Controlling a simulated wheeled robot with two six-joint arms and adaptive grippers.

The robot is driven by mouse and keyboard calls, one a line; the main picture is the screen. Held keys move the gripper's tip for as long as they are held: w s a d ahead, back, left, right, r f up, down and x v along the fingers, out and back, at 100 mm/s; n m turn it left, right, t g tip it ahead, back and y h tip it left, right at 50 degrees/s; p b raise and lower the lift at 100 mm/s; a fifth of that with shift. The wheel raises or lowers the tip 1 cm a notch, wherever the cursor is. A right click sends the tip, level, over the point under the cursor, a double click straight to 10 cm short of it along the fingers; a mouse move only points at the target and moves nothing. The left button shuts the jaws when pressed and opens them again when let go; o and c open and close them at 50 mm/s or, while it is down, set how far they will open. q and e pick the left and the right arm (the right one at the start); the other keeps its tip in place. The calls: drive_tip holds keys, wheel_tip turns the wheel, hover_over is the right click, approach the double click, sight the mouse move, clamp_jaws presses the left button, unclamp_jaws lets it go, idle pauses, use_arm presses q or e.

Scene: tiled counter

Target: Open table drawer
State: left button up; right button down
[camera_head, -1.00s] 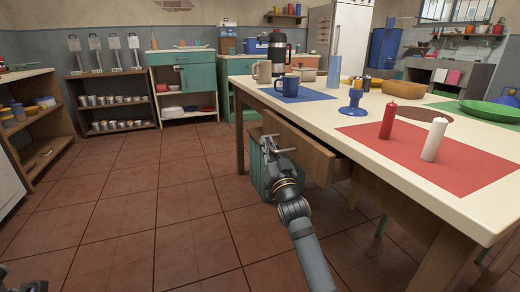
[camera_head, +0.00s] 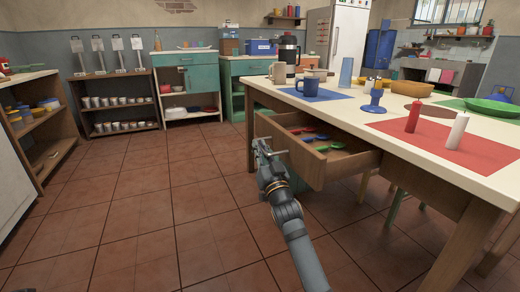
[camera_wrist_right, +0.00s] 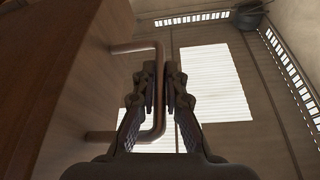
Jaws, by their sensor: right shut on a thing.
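The wooden table drawer (camera_head: 318,172) stands pulled well out from under the white-topped table (camera_head: 459,172). Red, blue and green utensils (camera_head: 318,138) lie inside it. My right gripper (camera_head: 263,149) is at the drawer's front. In the right wrist view my right gripper (camera_wrist_right: 166,90) is shut around the drawer's bar handle (camera_wrist_right: 158,85), with a finger on each side of it. The wooden drawer front (camera_wrist_right: 85,85) fills the left of that view. My left gripper is not in view.
The tiled floor (camera_head: 150,215) left of my arm is clear. Shelves (camera_head: 112,103) line the back wall.

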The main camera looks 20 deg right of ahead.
drive_tip(key=c, duration=1.4)
unclamp_jaws()
drive_tip(key=v, duration=1.2)
